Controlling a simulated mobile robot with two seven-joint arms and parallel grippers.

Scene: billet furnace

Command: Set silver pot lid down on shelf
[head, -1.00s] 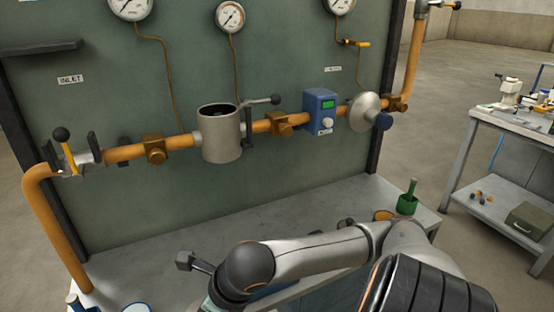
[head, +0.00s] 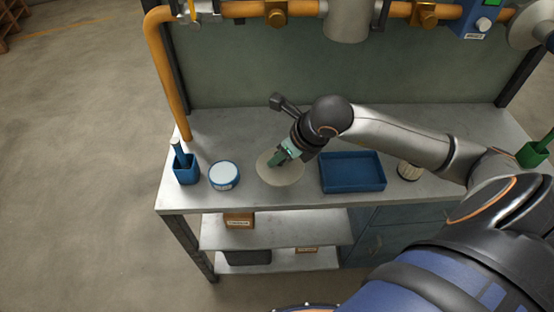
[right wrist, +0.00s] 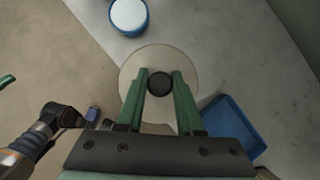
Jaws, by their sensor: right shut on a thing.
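The silver pot lid (head: 288,176) is a pale round disc over the bench top, between a white-topped blue tin and a blue tray. In the right wrist view the lid (right wrist: 158,58) has a dark round knob (right wrist: 159,83) at its middle. My right gripper (head: 278,159) is shut on the lid, its green fingers on either side of the knob. I cannot tell whether the lid touches the surface. A lower shelf (head: 318,232) shows under the bench top. In the right wrist view, part of my left arm and a green finger tip show at the left edge.
The white-topped blue tin (head: 224,176) and a blue holder (head: 186,170) stand left of the lid. The blue tray (head: 352,172) is close on its right, with a ribbed pale object (head: 409,170) beyond. Small boxes (head: 239,220) sit below. Orange pipework (head: 168,75) borders the back.

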